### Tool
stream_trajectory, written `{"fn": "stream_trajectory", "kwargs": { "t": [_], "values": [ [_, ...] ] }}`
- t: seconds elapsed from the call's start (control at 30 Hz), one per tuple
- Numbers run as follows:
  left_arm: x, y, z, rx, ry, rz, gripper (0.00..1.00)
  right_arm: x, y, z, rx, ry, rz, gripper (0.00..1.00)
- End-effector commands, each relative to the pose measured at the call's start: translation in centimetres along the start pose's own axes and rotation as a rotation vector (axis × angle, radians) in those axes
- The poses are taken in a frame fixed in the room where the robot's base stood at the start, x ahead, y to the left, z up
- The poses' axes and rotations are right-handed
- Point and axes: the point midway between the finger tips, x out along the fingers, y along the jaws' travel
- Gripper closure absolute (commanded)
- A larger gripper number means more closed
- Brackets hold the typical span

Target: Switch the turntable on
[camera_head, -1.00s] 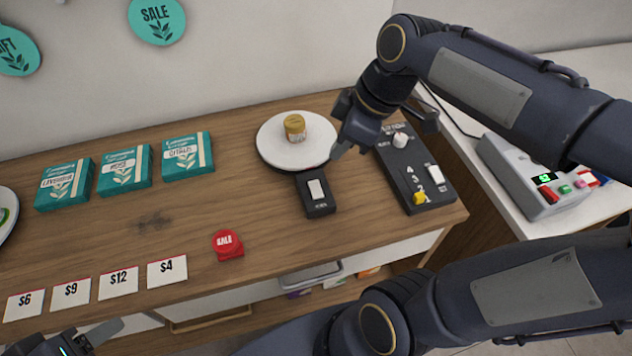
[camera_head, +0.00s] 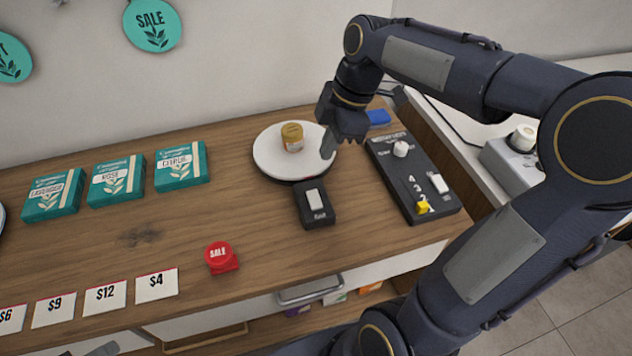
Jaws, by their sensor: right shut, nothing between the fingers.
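The turntable has a white round plate (camera_head: 270,158) on a dark base, with a gold-lidded jar (camera_head: 292,137) standing on it. Its black switch box (camera_head: 323,217) sticks out at the front and carries a white rocker switch (camera_head: 314,199). I cannot tell which way the rocker is tipped. My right gripper (camera_head: 328,146) is shut and empty. It points down at the plate's right edge, behind and above the switch box, apart from the rocker. Only a grey fingertip of my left gripper (camera_head: 104,349) shows at the bottom left edge.
A black control panel (camera_head: 393,169) with a white knob, a white switch and a yellow slider lies to the right. A blue object (camera_head: 378,118) lies behind it. A red SALE button (camera_head: 220,257) and price cards (camera_head: 157,285) are in front. Teal boxes (camera_head: 181,166) stand left.

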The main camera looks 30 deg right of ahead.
Motion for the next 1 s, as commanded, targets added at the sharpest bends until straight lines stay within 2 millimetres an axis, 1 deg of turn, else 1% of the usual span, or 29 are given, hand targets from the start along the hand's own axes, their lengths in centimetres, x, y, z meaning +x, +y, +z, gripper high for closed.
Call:
{"fn": "stream_trajectory", "kwargs": {
  "t": [0.03, 0.3, 0.37, 0.5, 0.7, 1.0],
  "values": [
    [0.1, 0.0, 0.0, 0.000, 0.000, 0.000, 0.42, 1.1, -0.1, 0.0, 0.000, -0.001, -0.007, 1.00],
    [0.1, -0.1, 0.1, 0.000, 0.000, 0.000, 0.42, 7.0, -0.1, 0.0, 0.000, -0.001, -0.007, 1.00],
    [0.1, -0.1, 0.1, 0.000, 0.000, 0.000, 0.42, 8.1, -0.1, 0.0, 0.000, 0.000, -0.006, 1.00],
    [0.0, 0.0, 0.0, 0.000, 0.000, 0.000, 0.42, 10.0, 0.1, 0.7, 0.003, -0.001, -0.005, 1.00],
    [0.0, 0.0, 0.0, 0.000, 0.000, 0.000, 0.42, 11.4, 0.3, 1.1, 0.002, 0.000, -0.001, 1.00],
    [0.0, 0.0, 0.0, 0.000, 0.000, 0.000, 0.42, 11.5, 0.3, 1.1, 0.001, 0.000, 0.000, 1.00]
  ]
}}
